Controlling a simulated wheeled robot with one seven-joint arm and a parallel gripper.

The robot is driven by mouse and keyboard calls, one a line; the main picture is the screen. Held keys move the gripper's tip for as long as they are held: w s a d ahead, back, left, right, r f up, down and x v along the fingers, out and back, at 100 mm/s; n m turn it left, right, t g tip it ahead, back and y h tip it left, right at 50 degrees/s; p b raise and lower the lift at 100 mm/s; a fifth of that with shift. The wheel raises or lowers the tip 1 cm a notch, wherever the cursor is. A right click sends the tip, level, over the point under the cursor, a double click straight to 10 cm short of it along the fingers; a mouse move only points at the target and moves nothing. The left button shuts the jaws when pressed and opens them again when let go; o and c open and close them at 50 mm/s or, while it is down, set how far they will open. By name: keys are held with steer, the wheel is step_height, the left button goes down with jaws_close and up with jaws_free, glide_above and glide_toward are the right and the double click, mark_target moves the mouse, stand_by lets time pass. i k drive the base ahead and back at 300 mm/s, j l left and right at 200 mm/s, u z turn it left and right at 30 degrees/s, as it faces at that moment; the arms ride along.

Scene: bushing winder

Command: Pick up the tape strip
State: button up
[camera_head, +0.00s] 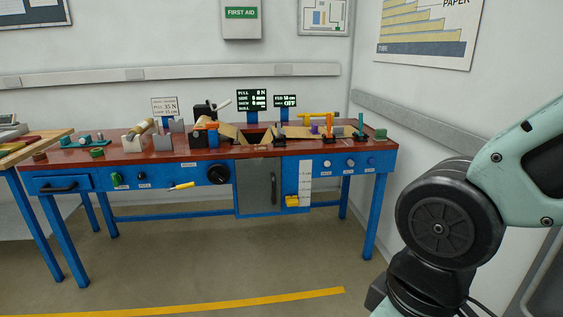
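I cannot pick out the tape strip with certainty at this distance. A flat tan piece (227,131) lies on the red-brown top of the blue workbench (120,157), left of a dark square opening in the bench top. Another tan piece (297,132) lies right of that opening, partly behind small parts. Either may be the strip or a fixed part of the bench. My gripper is out of view; only links of my arm show at the right edge, well apart from the bench.
Small displays (251,100) stand at the bench's back. A cream roll (140,128) sits on grey blocks at the left, and several small coloured fixtures crowd the right. A grey door (258,187) is below the opening. Another table (30,150) stands at left. The floor (235,260) in front is clear.

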mark_target(339, 131)
steer(key=i+z, duration=0.1)
steer(key=i, duration=0.4)
steer(key=i+j+z, duration=0.1)
steer(key=i, duration=0.4)
steer(key=i+j+z, duration=0.1)
steer(key=i, duration=0.4)
steer(key=i+j, duration=0.1)
steer(key=i, duration=1)
steer(key=i+j+z, duration=0.1)
steer(key=i, duration=1)
